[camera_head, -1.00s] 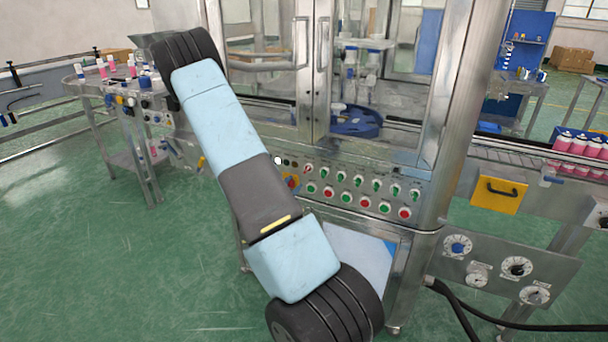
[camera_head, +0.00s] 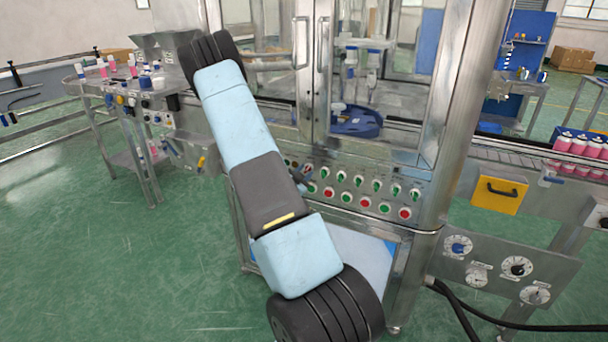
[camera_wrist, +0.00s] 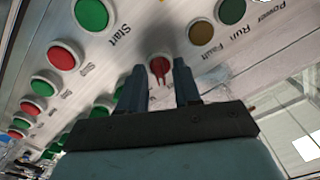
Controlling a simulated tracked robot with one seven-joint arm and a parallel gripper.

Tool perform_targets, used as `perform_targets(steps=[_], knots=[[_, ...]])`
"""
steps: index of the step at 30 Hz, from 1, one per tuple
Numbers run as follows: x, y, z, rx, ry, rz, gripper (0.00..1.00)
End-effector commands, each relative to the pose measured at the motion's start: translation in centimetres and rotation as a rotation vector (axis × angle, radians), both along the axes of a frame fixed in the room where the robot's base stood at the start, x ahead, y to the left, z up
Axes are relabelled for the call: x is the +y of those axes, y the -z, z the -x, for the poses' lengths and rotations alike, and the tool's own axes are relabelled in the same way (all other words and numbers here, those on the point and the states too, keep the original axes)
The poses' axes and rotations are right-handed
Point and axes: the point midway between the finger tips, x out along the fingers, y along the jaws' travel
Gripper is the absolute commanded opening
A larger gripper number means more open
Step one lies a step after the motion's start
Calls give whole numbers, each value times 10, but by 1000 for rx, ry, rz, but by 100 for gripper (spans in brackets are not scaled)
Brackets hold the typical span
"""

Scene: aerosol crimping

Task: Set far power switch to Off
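My gripper (camera_head: 302,180) is at the left end of the machine's button panel, partly hidden behind my arm in the head view. The red and yellow rotary switch at that end of the panel, visible in the earlier head frame, is hidden now. In the wrist view my gripper (camera_wrist: 157,80) is open, with two dark fingers apart. A red round control or lamp (camera_wrist: 160,66) on the panel shows between the fingertips; I cannot tell whether they touch it. "Power", "Run" and "Fault" labels read upside down at upper right. I cannot identify the far power switch's setting.
Rows of green and red buttons (camera_head: 360,190) run along the panel. Glass machine doors stand above it. A dial plate (camera_head: 510,266) and a yellow handled plate (camera_head: 499,195) are at right. A side table (camera_head: 110,85) stands left. Green floor is clear in front.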

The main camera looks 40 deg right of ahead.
Motion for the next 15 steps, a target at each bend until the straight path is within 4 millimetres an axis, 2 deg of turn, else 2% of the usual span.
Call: perform_targets(steps=[2, 9, 15], knots=[[0, 0, 0, 0, 0, 0, 25], [0, 0, 0, 0, 0, 0, 2], [0, 0, 0, 0, 0, 0, 0]])
